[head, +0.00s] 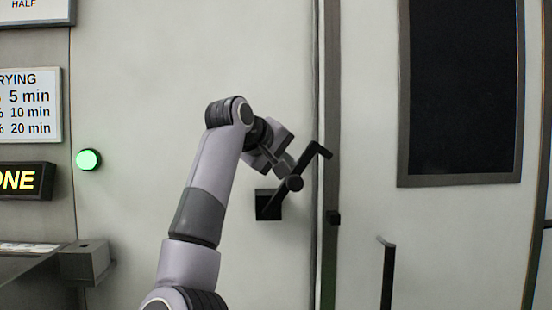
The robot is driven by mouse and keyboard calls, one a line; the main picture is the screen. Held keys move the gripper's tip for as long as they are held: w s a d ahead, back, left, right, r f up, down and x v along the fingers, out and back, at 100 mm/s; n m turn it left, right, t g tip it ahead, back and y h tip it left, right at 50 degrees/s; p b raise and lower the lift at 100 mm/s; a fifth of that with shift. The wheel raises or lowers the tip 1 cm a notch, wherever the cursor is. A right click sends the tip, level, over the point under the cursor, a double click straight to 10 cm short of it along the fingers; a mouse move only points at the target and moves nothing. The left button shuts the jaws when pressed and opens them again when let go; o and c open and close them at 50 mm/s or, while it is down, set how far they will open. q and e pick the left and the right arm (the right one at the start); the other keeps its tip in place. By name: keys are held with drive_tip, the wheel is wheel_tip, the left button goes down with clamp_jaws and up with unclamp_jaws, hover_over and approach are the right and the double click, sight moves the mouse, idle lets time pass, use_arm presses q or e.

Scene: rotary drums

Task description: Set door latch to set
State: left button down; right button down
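The door latch (308,163) is a dark lever on the pale wall, left of the door seam. It slants from lower left to upper right, with a bent end at the top right and a round hub near its middle. A dark square plate (268,205) sits at its lower left.
A lit green button (88,160), a drying-time sign (30,105) and a grey box (85,262) are at left.

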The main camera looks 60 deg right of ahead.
use_arm(q)
drive_tip(key=shift+f+b, duration=0.85)
drive_tip(key=shift+b, duration=0.15)
use_arm(e)
drive_tip(key=shift+s+d+f+m+t+y, duration=0.8)
drive_tip(key=shift+s+f+y, duration=0.2)
drive_tip(key=shift+f, duration=0.25)
drive_tip(key=shift+s+d+f+m+t+y, duration=0.65)
drive_tip(key=shift+s+d+f+t+y, duration=0.25)
drive_tip(key=shift+f, duration=0.4)
drive_tip(key=shift+s+d+f+m+t+y, duration=0.75)
drive_tip(key=shift+s+f+y, duration=0.3)
drive_tip(key=shift+f, duration=0.2)
drive_tip(key=shift+f, duration=0.15)
drive_tip(key=shift+s+d, duration=0.1)
